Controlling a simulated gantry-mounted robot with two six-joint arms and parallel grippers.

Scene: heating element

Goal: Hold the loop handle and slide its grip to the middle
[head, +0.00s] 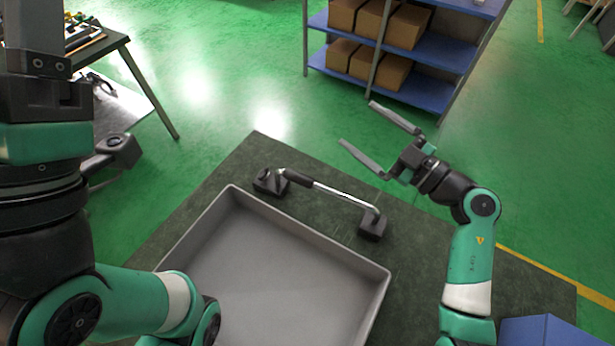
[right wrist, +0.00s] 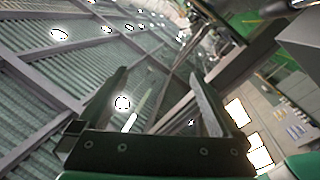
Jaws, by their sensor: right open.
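The loop handle (head: 340,194) is a shiny metal bar bent down at its ends into two black feet, mounted near the back of the dark table. Its black grip (head: 298,178) sits at the left end of the bar, close to the left foot (head: 270,182). The right foot (head: 372,226) is at the other end. My right gripper (head: 357,122) is open and empty, behind and above the handle's right half, its fingers pointing up-left and apart from the bar. Its open fingers also show in the right wrist view (right wrist: 165,85), without the handle. My left gripper is not visible.
A large grey tray (head: 381,276) lies in front of the handle. A blue shelf (head: 425,55) with cardboard boxes stands at the back. A workbench (head: 105,42) is at the far left. A blue object (head: 545,332) shows at the bottom right. The table right of the handle looks clear.

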